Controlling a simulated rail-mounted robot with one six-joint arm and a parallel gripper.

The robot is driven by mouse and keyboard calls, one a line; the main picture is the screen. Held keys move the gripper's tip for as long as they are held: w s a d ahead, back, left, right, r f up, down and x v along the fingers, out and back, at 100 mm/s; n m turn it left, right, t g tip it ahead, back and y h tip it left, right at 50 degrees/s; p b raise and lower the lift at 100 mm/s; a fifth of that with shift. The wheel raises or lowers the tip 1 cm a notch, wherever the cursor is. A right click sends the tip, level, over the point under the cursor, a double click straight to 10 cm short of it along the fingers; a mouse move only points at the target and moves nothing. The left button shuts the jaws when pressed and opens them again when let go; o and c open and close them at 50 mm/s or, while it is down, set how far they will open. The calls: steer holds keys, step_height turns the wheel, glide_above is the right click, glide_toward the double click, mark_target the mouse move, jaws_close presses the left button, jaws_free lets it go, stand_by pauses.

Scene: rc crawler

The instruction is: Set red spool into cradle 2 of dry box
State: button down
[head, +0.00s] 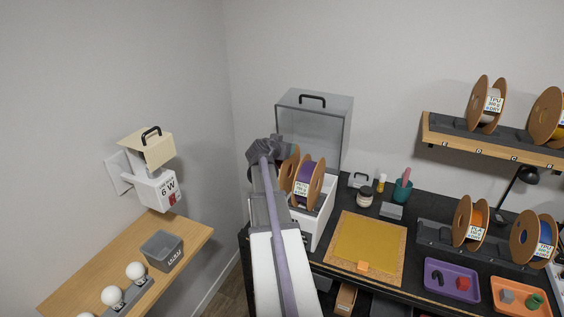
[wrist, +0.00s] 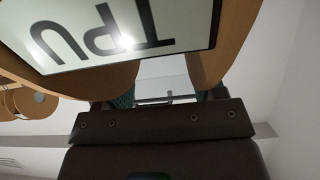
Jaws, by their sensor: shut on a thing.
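My gripper (head: 266,148) is over the left side of the dry box, and in the wrist view its fingers (wrist: 168,95) are shut on a spool with brown flanges (wrist: 232,35) and a TPU label. Its filament colour is hidden, so I cannot confirm red. In the head view a brown flange (head: 289,166) beside my gripper seems to belong to it; my arm hides the rest. The dry box (head: 318,225) is white with its clear lid (head: 322,125) raised. A purple spool (head: 309,183) stands upright in it. The cradles and their numbers are hidden.
A wall shelf (head: 480,145) holds spools at upper right. A yellow mat (head: 366,246), a jar (head: 365,196), a teal cup (head: 401,190), a purple tray (head: 452,280) and a rack with spools (head: 470,222) occupy the dark bench. A wooden shelf (head: 190,245) is at left.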

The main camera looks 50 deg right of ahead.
steer(key=shift+f+b, duration=0.8)
steer(key=shift+f, duration=0.7)
steer(key=shift+c, duration=1)
jaws_free()
steer(key=shift+r, duration=0.15)
steer(key=r+p+v, duration=0.1)
steer(key=p+v, duration=0.4)
steer(key=v, duration=0.7)
steer(key=w+a+f+n+y, duration=0.2)
steer(key=a+f+n+y, duration=0.15)
steer(key=a, duration=0.65)
steer(key=w+a+f+n+y, duration=0.2)
steer(key=a+f, duration=0.2)
steer(key=a, duration=0.5)
steer(key=s+a+f+n+g+y, duration=0.1)
steer(key=s+a+n+y, duration=0.1)
steer(key=a, duration=0.7)
steer(key=s+a+f+n+g+y, duration=0.1)
steer(key=a+n+y, duration=0.2)
steer(key=a, duration=0.6)
steer(key=s+a+f+n+y, duration=0.1)
steer(key=s+a+n+y, duration=0.1)
steer(key=a+n, duration=0.3)
steer(key=a+y, duration=0.1)
steer(key=a, duration=0.3)
steer(key=shift+s+f+g, duration=0.35)
steer(key=shift+g, duration=0.05)
steer(key=shift+d, duration=0.1)
